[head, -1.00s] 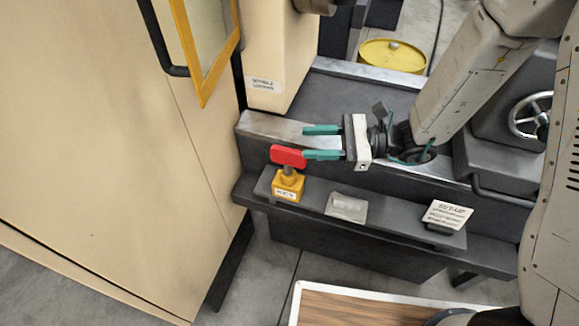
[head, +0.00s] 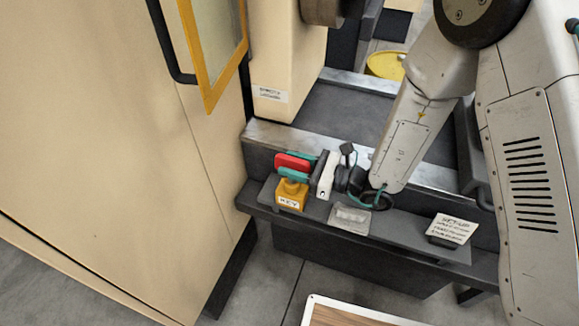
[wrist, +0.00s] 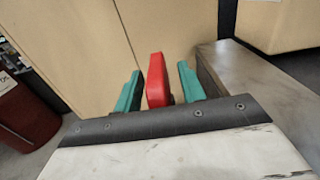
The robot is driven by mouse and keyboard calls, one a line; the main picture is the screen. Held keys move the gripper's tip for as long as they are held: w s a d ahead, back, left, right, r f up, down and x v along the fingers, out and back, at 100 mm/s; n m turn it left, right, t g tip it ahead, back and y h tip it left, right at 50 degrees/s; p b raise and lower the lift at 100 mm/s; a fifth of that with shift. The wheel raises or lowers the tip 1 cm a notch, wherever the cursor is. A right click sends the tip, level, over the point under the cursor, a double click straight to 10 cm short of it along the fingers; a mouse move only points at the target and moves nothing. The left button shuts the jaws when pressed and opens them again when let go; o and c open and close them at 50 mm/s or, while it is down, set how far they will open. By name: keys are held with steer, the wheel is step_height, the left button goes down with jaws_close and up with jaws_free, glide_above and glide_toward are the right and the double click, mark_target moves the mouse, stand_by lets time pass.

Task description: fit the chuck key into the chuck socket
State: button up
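The chuck key's red handle (head: 290,161) stands upright in a yellow block labelled KEY (head: 291,196) on the dark ledge. Its lower part is hidden by the block and a finger. My gripper (head: 294,165) is at the handle with its teal fingers on either side. In the wrist view the red handle (wrist: 157,82) is between the two fingers of my gripper (wrist: 158,74), with a narrow gap on each side, so it is open. The chuck socket cannot be made out; a grey round part (head: 322,11) shows at the top edge in the head view.
The dark ledge (head: 390,228) also bears a grey block (head: 350,218) and a white printed card (head: 452,229). A cream cabinet (head: 120,170) stands close on the left. A metal rail (head: 290,138) runs just behind the key. A yellow barrel (head: 384,64) is at the back.

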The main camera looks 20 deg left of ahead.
steer(key=shift+a, duration=0.25)
jaws_close()
steer(key=shift+r, duration=0.1)
